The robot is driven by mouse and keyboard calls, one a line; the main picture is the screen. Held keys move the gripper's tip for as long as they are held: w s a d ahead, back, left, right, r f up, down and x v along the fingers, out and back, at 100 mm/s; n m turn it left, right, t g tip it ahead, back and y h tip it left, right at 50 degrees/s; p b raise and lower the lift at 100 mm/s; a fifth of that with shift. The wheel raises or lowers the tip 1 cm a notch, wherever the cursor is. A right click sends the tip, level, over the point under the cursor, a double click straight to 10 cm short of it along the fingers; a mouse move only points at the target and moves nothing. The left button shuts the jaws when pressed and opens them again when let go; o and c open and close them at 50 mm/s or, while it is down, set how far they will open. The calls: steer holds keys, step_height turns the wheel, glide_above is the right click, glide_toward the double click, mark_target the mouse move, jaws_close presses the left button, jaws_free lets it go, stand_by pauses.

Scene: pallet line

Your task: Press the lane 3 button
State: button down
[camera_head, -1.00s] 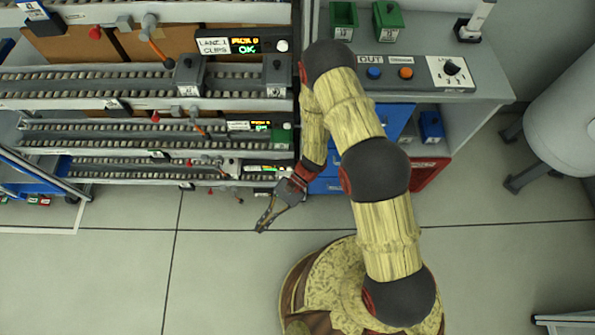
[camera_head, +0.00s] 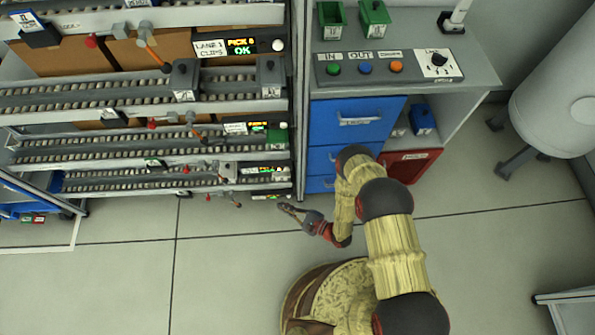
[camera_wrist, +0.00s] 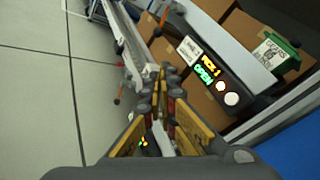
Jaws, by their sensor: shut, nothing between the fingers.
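My gripper (camera_head: 283,208) is shut and empty, low in front of the right end of the flow rack. In the wrist view its fingertips (camera_wrist: 160,76) are together, left of a dark display panel (camera_wrist: 209,74) and apart from it. The panel reads "PICK 1" and "OPEN" and has a pale round button (camera_wrist: 231,99) at its end. Its lane label (camera_wrist: 188,49) is not readable. In the head view the top display (camera_head: 240,46) is marked lane 1, with a white button (camera_head: 277,45). The lower displays (camera_head: 246,128) and (camera_head: 257,170) have labels too small to read, so I cannot tell which is lane 3.
A console (camera_head: 385,68) with green, blue and orange buttons and a lane knob stands right of the rack, above blue drawers (camera_head: 353,119). Small hoses with red knobs stick out from the rack front. The floor (camera_head: 120,285) at the left is clear.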

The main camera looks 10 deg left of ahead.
mark_target(287, 169)
steer(key=w, duration=0.1)
steer(key=w+d+r+t, duration=0.1)
steer(key=w+d+n+t, duration=0.1)
steer(key=w, duration=0.1)
steer(key=shift+r, duration=0.3)
steer(key=shift+w+a, duration=0.1)
steer(key=shift+w, duration=0.05)
steer(key=w+a+b, duration=0.2)
steer(key=w, duration=0.6)
steer(key=shift+w, duration=0.15)
steer(key=shift+w, duration=0.15)
stand_by(1.2)
steer(key=shift+w+b, duration=0.25)
steer(key=shift+b, duration=0.2)
